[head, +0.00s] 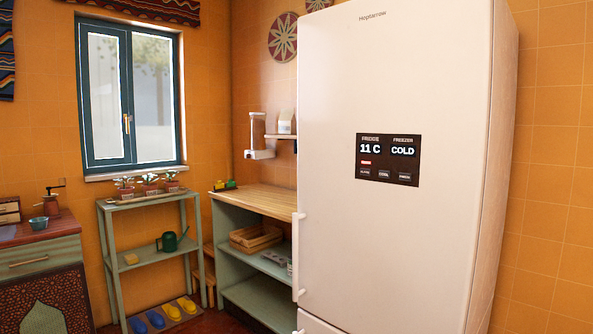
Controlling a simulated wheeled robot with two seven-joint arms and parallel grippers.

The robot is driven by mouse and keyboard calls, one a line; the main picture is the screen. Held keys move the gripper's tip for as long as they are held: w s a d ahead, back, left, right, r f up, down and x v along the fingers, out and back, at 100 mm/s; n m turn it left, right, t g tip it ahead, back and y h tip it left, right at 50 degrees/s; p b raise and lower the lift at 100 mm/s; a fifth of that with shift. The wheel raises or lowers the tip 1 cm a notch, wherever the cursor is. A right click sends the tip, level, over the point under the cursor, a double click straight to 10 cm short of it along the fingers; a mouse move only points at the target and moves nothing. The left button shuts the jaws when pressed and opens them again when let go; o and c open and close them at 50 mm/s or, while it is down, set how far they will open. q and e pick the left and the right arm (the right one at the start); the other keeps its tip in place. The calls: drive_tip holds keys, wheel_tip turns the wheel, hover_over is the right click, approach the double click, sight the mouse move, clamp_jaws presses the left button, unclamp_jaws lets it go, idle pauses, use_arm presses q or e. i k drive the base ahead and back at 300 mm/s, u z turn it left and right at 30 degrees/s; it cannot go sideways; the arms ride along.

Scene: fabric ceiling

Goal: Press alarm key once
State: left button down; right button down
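A tall white fridge (395,255) stands at the right, its door facing me. A dark control panel (389,159) sits on the upper door. Its display reads FRIDGE 11 C and FREEZER COLD. A small red lit mark (366,163) shows under the fridge reading. Below it is a row of three small keys: a left key (364,172), a middle key (384,174) and a right key (405,178). Their labels are too small to read surely, so I cannot tell which is the alarm key. Neither of my grippers is in view.
The fridge handle (297,255) stands out at the door's left edge. A wooden-topped counter (262,198) with shelves adjoins the fridge on the left. A green shelf rack (150,200) stands under the window (128,95). A cabinet (40,260) is at far left.

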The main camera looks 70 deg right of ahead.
sight(364, 172)
drive_tip(key=z, duration=0.55)
drive_tip(key=i, duration=1.55)
drive_tip(key=z, duration=1.65)
drive_tip(key=i, duration=0.5)
drive_tip(key=z, duration=0.55)
